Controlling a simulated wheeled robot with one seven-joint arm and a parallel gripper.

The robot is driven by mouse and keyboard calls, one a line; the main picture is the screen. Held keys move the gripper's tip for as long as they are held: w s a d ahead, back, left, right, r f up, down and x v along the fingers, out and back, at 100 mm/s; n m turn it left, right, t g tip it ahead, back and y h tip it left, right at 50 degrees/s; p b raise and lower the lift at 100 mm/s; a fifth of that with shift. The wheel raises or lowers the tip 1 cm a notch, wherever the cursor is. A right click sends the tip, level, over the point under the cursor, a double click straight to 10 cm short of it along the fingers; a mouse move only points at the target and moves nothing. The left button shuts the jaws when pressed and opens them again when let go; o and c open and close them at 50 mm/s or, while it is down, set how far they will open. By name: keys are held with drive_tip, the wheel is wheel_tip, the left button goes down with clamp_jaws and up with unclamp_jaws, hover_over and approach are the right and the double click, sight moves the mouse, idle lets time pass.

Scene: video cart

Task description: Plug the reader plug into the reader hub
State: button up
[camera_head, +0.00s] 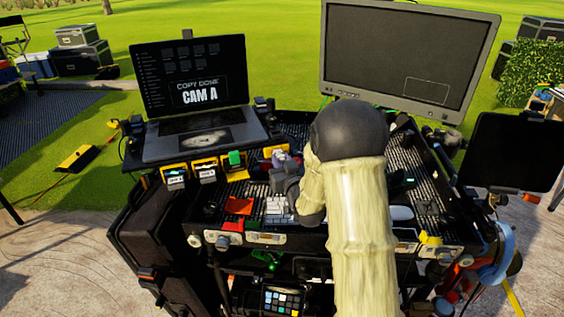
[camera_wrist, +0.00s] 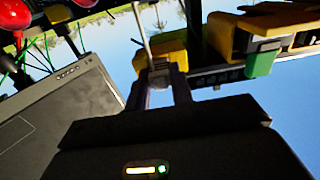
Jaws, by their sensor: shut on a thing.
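In the wrist view my gripper (camera_wrist: 160,82) is shut on a small grey piece, which I take for the reader plug (camera_wrist: 159,76). A pale cable (camera_wrist: 144,35) runs up from it. Yellow blocks (camera_wrist: 255,25) with a green piece (camera_wrist: 263,60) lie behind and to the right in that view. In the head view, yellow units (camera_head: 205,168) stand in a row in front of the laptop, left of my gripper (camera_head: 284,172). The plug cannot be made out there. I cannot tell which part is the reader hub, nor whether the plug touches anything.
An open laptop (camera_head: 194,90) stands at the left of the cart and a big monitor (camera_head: 408,50) at its back. A red-orange block (camera_head: 239,205) and a keypad (camera_head: 277,208) lie near the front. My arm covers the cart's middle.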

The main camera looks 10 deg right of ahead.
drive_tip(key=shift+d, duration=0.1)
drive_tip(key=shift+w, duration=0.15)
idle(0.3)
drive_tip(key=o, duration=1.5)
drive_tip(key=shift+s+d+b, duration=0.15)
drive_tip(key=shift+s+b, duration=0.55)
drive_tip(key=shift+s, duration=0.8)
drive_tip(key=shift+s+d+b, duration=0.1)
drive_tip(key=shift+s+b, duration=0.55)
drive_tip(key=shift+s, duration=0.85)
drive_tip(key=shift+w, duration=0.1)
wheel_tip(320, 180, up, 10)
drive_tip(key=p, duration=1)
drive_tip(key=shift+a, duration=0.1)
